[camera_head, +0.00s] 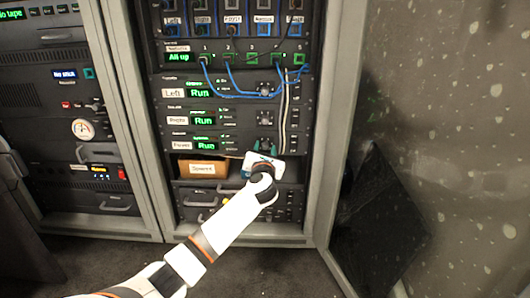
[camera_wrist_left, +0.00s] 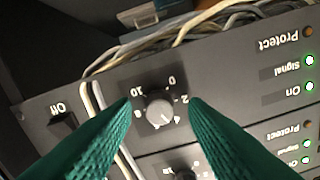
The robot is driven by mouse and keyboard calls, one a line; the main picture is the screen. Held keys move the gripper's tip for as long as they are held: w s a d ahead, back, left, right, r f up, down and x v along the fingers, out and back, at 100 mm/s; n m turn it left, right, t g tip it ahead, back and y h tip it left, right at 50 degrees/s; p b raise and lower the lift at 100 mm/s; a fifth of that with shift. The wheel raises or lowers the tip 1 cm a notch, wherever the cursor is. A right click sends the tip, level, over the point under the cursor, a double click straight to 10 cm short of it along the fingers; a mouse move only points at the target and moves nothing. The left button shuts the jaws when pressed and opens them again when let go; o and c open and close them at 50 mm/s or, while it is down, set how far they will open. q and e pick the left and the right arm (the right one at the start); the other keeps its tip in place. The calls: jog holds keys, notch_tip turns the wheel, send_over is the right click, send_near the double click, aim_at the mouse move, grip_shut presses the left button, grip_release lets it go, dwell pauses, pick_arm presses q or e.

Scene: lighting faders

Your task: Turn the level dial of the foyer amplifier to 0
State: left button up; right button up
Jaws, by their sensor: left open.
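The foyer amplifier (camera_head: 222,153) is the lowest of three similar units with green "Run" displays in the head view. In the left wrist view, which is upside down, its black panel (camera_wrist_left: 235,75) carries a round grey level dial (camera_wrist_left: 160,110) with numbers around it. The dial's exact setting is too small to read surely. My left gripper (camera_head: 265,148) is at the right part of this amplifier in the head view and hides its dial there. In the left wrist view its green fingers (camera_wrist_left: 160,102) are open, one on each side of the dial. My right gripper is not in view.
Another dial (camera_wrist_left: 187,160) is on the neighbouring panel. An "Off" switch (camera_wrist_left: 62,124) and pale cables (camera_wrist_left: 97,100) lie left of the level dial in the wrist view. A cardboard box (camera_head: 203,168) sits below the amplifier. Blue cables (camera_head: 235,92) hang higher in the rack.

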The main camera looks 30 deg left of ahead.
pick_arm(q)
jog(key=shift+c, duration=0.4)
grip_shut()
jog(key=shift+n+p, duration=0.3)
jog(key=shift+p, duration=0.05)
